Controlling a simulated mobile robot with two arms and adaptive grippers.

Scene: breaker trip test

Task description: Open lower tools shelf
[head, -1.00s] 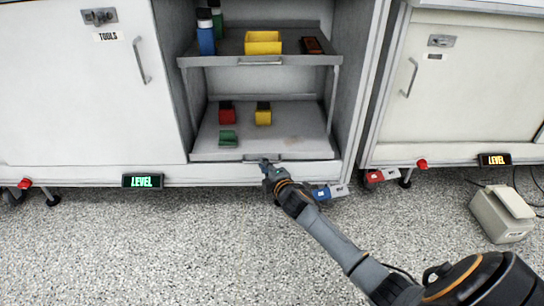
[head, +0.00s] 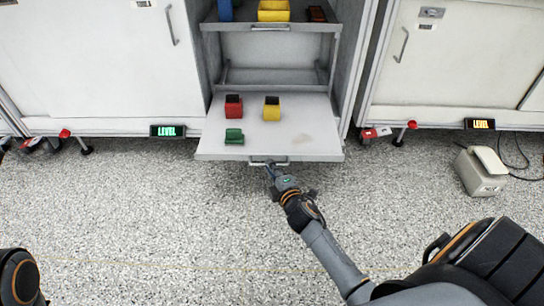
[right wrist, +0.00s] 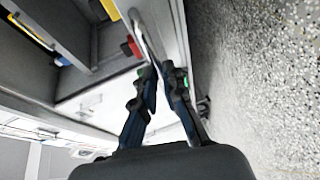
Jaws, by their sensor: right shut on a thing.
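The lower tools shelf (head: 300,148) is a flat grey pull-out tray, slid out of the cabinet past its front edge. It carries a red bin (head: 233,106), a yellow bin (head: 272,109) and a green bin (head: 234,137). Its bar handle (head: 283,163) is on the front edge. My right gripper (head: 270,170) is shut on this handle. In the right wrist view the fingers (right wrist: 161,72) close at the handle bar (right wrist: 143,35). My left gripper is out of view.
The upper shelf (head: 230,27) stays inside the cabinet with a yellow bin (head: 273,10) on it. A white door (head: 100,60) stands left. A beige box with a cable (head: 482,172) lies on the floor at right. The speckled floor in front is clear.

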